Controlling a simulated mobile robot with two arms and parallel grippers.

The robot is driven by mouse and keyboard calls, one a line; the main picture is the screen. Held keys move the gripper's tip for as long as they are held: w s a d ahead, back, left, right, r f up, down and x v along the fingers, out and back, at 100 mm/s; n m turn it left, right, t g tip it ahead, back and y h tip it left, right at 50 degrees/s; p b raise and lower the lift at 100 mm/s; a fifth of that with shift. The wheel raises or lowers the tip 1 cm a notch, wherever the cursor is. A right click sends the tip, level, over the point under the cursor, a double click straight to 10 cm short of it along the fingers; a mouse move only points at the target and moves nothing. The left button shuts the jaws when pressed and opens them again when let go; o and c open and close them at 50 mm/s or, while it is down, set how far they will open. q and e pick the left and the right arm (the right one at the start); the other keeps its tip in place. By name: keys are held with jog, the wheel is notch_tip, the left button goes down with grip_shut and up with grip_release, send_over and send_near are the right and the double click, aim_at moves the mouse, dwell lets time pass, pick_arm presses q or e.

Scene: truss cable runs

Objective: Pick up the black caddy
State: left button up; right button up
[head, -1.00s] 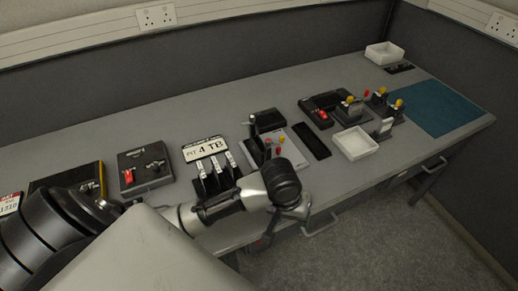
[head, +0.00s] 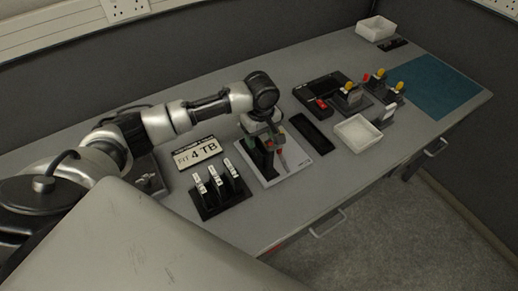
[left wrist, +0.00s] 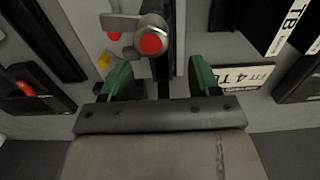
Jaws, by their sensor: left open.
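The black caddy appears to be the upright black piece (head: 263,160) on a white plate (head: 297,168) at mid-table. In the left wrist view a narrow black upright part (left wrist: 165,82) shows between my fingers, beside a silver lever with a red round end (left wrist: 151,43). My left gripper (head: 266,136) points down right over this piece. It is open, its green-padded fingers (left wrist: 160,80) on either side of the black part. I cannot tell whether they touch it. The gripper hides the top of the piece in the head view. My right gripper is not in view.
A rack of labelled black drives (head: 221,192) and a "FIT 4 TB" sign (head: 196,151) stand to the left. A black tray (head: 311,131), white bin (head: 358,132) and devices with yellow knobs (head: 384,87) are to the right. A teal mat (head: 434,86) lies bare.

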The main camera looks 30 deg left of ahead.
aim_at(260, 147)
pick_arm(q)
notch_tip(260, 147, down, 5)
jog(key=shift+w+a+f+p, duration=0.1)
jog(key=shift+a+p, duration=0.05)
jog(key=shift+p, duration=0.3)
jog(key=shift+f, duration=0.3)
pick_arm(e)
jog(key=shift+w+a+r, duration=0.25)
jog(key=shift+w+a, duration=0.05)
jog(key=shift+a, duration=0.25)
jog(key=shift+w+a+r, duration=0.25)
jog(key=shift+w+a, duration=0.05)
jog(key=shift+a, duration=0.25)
pick_arm(q)
jog(key=shift+c, duration=0.4)
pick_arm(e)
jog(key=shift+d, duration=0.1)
pick_arm(q)
jog(key=c, duration=0.9)
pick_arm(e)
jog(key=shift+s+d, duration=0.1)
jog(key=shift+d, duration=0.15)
pick_arm(q)
jog(key=shift+r, duration=0.1)
